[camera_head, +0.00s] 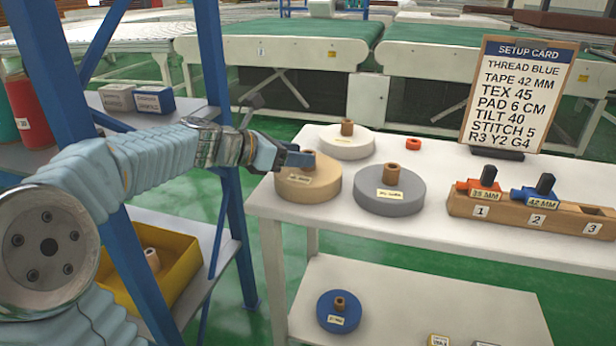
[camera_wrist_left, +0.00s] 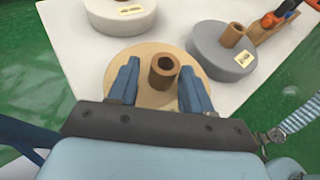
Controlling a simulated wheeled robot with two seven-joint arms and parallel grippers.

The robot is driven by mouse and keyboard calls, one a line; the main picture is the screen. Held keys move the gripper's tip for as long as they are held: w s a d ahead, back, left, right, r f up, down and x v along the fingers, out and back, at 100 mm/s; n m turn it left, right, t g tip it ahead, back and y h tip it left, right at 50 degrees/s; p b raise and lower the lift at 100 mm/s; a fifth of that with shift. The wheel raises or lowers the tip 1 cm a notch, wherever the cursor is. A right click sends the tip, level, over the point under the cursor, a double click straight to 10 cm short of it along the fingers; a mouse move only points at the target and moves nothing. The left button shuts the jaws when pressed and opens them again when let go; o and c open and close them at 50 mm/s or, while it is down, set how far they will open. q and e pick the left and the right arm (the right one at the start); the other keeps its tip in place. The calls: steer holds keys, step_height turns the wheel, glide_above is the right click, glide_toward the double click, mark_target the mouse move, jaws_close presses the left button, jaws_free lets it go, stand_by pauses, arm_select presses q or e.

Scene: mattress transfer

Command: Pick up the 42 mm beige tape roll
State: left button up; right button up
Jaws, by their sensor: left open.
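A beige tape roll (camera_head: 307,187) with a brown core lies flat at the left end of the white table; its label is too small to read surely. In the left wrist view the beige roll (camera_wrist_left: 148,62) lies under my left gripper. My left gripper (camera_head: 300,158) is open, and its blue fingers (camera_wrist_left: 160,85) stand on either side of the brown core (camera_wrist_left: 163,74), with a gap on both sides. I cannot tell whether either finger touches the core. My right gripper is not in view.
A grey roll (camera_head: 388,192) stands close right of the beige one, and a white roll (camera_head: 346,143) behind it. A wooden block (camera_head: 520,212) with colored tools and a setup card (camera_head: 517,92) are further right. A blue rack post (camera_head: 222,130) stands left of the table.

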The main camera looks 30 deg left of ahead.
arm_select(q)
steer(key=shift+x, duration=0.85)
jaws_close()
steer(key=shift+r, duration=0.2)
